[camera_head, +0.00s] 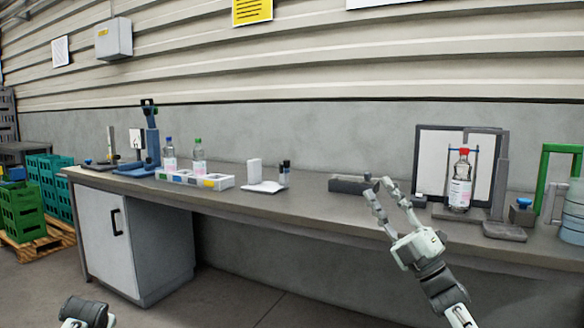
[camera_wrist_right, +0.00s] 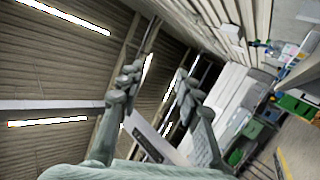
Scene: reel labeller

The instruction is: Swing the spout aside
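A grey stand (camera_head: 500,185) with a flat foot rises at the right of the bench in the head view. Its top arm, apparently the spout (camera_head: 482,130), reaches left above a clear bottle (camera_head: 460,185) with a red cap. The bottle stands upright in front of a dark-framed white panel (camera_head: 428,160). My right gripper (camera_head: 379,187) is open and empty, left of the bottle and apart from the stand. Its spread fingers also show in the right wrist view (camera_wrist_right: 158,80), where neither spout nor bottle can be made out.
A low grey block (camera_head: 350,185) lies on the bench behind my right fingers. A green frame (camera_head: 545,185) and a large blue bottle (camera_head: 573,215) stand at the far right. Further left are a white tray (camera_head: 222,183) with bottles and a blue stand (camera_head: 152,145).

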